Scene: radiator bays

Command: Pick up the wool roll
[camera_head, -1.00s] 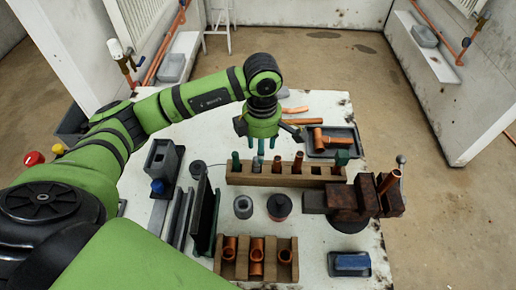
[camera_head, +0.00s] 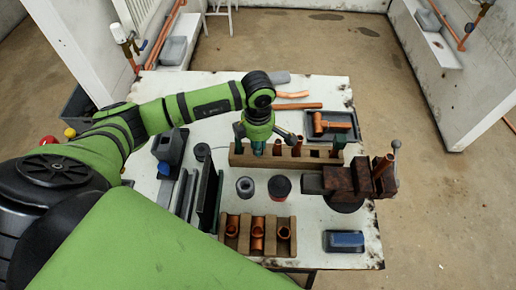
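A small grey roll with a dark hole in its top, which looks like the wool roll (camera_head: 245,187), stands upright on the white table, left of a dark red-banded tin (camera_head: 280,188). My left gripper (camera_head: 258,150) points down over the left part of a wooden rack (camera_head: 285,160), beyond the roll and apart from it. Its fingertips are small and partly lost against the rack, so I cannot tell how far they are spread. The roll is clear of the gripper. My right gripper is out of view.
A wooden block with copper fittings (camera_head: 231,245) stands nearer me. A dark vise (camera_head: 345,188) is on the right, a blue-topped block (camera_head: 345,241) at front right. Upright dark plates (camera_head: 207,200) stand left of the roll. A tray with a copper fitting (camera_head: 340,133) lies behind.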

